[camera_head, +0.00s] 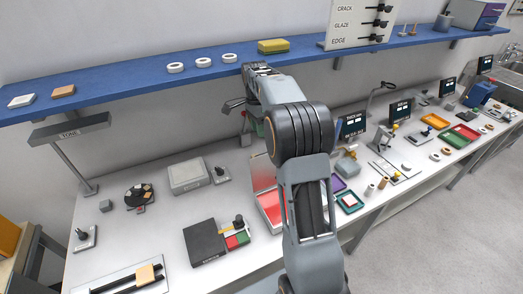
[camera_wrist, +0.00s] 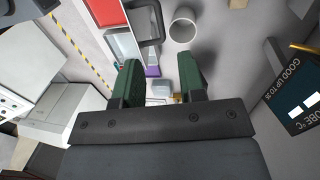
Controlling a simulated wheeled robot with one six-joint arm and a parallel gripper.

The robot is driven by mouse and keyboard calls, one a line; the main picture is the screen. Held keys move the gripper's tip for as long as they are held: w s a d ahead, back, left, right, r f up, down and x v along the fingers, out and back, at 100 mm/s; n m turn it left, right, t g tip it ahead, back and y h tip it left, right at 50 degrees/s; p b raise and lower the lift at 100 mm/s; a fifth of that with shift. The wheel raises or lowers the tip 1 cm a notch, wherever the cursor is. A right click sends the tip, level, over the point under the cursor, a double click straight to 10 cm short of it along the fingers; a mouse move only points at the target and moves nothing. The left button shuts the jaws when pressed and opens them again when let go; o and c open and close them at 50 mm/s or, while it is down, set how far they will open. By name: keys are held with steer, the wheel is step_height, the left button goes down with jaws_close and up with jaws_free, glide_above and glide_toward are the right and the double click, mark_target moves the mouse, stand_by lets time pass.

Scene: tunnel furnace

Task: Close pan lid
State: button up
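A shallow pan with a red inside (camera_head: 270,206) sits on the white bench, partly hidden behind my arm. A pale panel with a reddish face (camera_head: 264,172) stands up at its back edge and looks like its lid, raised. In the wrist view, a red surface with a pale rim (camera_wrist: 113,12) shows at the top, beside a dark loop-shaped handle (camera_wrist: 158,20). My gripper (camera_wrist: 160,82) has two green fingers spread apart with nothing between them. In the head view the fingers are mostly hidden by my arm, near the back of the bench.
A white cylinder (camera_wrist: 183,25) stands close beyond the right finger. A blue shelf (camera_head: 130,82) runs above the bench. A grey box (camera_head: 188,176) and a dark block (camera_head: 204,243) lie left of the pan; display screens (camera_head: 354,125) stand to the right.

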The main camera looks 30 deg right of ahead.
mark_target(265, 168)
steer(key=f, duration=0.3)
steer(key=s+f, duration=0.1)
steer(key=f, duration=0.4)
steer(key=shift+s+f+p, duration=0.25)
steer(key=shift+f+p, duration=0.05)
steer(key=shift+p, duration=0.1)
steer(key=shift+c, duration=0.2)
jaws_close()
